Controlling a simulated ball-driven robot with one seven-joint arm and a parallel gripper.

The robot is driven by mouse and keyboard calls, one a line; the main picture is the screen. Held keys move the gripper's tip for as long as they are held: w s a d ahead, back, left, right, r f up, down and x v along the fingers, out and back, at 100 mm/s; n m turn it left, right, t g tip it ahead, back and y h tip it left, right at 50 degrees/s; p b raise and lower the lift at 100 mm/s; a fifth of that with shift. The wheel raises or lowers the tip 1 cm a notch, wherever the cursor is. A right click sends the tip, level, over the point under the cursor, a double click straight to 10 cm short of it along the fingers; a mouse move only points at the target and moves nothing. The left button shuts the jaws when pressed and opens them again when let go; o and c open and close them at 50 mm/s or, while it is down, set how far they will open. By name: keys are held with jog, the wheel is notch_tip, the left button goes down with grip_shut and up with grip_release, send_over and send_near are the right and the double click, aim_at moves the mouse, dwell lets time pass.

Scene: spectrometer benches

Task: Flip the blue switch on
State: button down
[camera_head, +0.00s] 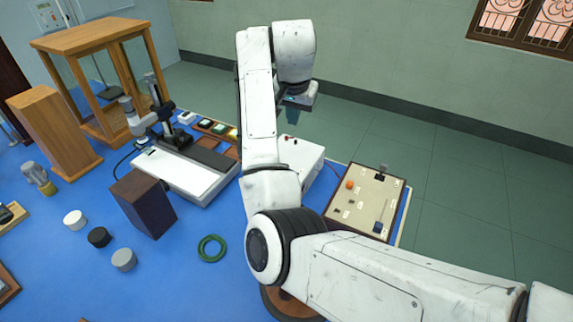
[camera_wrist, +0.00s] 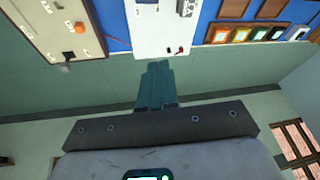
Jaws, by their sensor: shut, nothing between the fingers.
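A small dark blue piece (camera_head: 378,227), which looks like the blue switch, sits near the front edge of a beige panel (camera_head: 365,212) in the head view. Whether it is on or off is too small to tell. The panel also shows at upper left in the wrist view (camera_wrist: 35,30), where I cannot make out the blue piece. My gripper (camera_head: 292,116) hangs beyond the white box, to the left of and apart from the panel. In the wrist view its teal fingers (camera_wrist: 157,66) are together and empty.
The panel also carries an orange knob (camera_head: 349,184) and a black lever (camera_head: 383,170). A brown block (camera_head: 143,205) and green ring (camera_head: 211,248) lie left of my arm.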

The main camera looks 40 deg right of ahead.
jog(key=a, duration=0.1)
jog(key=a+f+m, duration=0.1)
jog(key=a+f+m+g, duration=0.1)
jog(key=shift+s+a+f, duration=0.1)
jog(key=shift+s+a, duration=0.15)
jog(key=shift+s, duration=0.15)
jog(key=x, duration=0.4)
jog(key=p+x, duration=0.1)
jog(key=x, duration=0.7)
jog(key=shift+a+f+p, duration=0.2)
jog(key=shift+a+p, duration=0.1)
jog(key=shift+p, duration=0.05)
jog(key=shift+f, duration=0.8)
